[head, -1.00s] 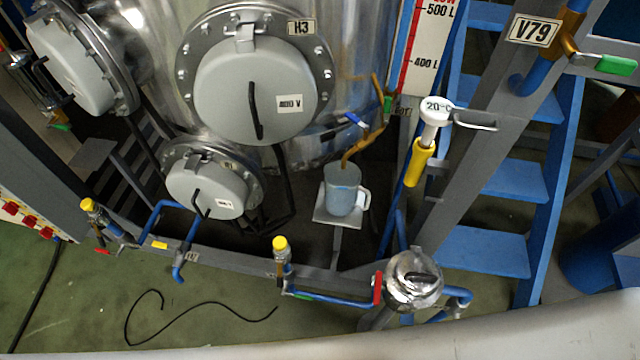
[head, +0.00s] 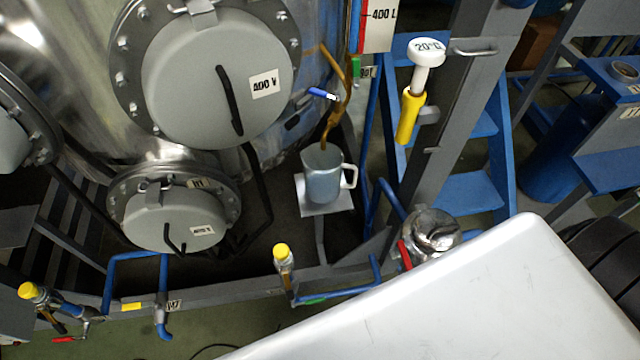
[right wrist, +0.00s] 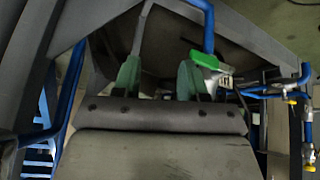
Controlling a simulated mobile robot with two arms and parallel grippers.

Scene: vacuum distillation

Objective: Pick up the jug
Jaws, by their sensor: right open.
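The jug (head: 323,182) is translucent bluish-grey with a white handle on its right side. In the head view it stands upright on a small pale square plate (head: 339,202), below the end of a brown spout pipe (head: 334,125). My right gripper (right wrist: 157,82) shows in the right wrist view, with its two greenish fingers apart and nothing seen held between them. I cannot make out the jug in that view. The right gripper does not show in the head view, so its distance from the jug is unclear. My left gripper is in neither view.
A large metal vessel with round grey hatches (head: 218,75) stands left of the jug. A yellow-and-white gauge (head: 411,110) and blue steps (head: 468,190) are to its right. Valves with yellow caps (head: 282,252) and blue pipes run in front. A green part (right wrist: 204,59) is beside the right gripper's fingers.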

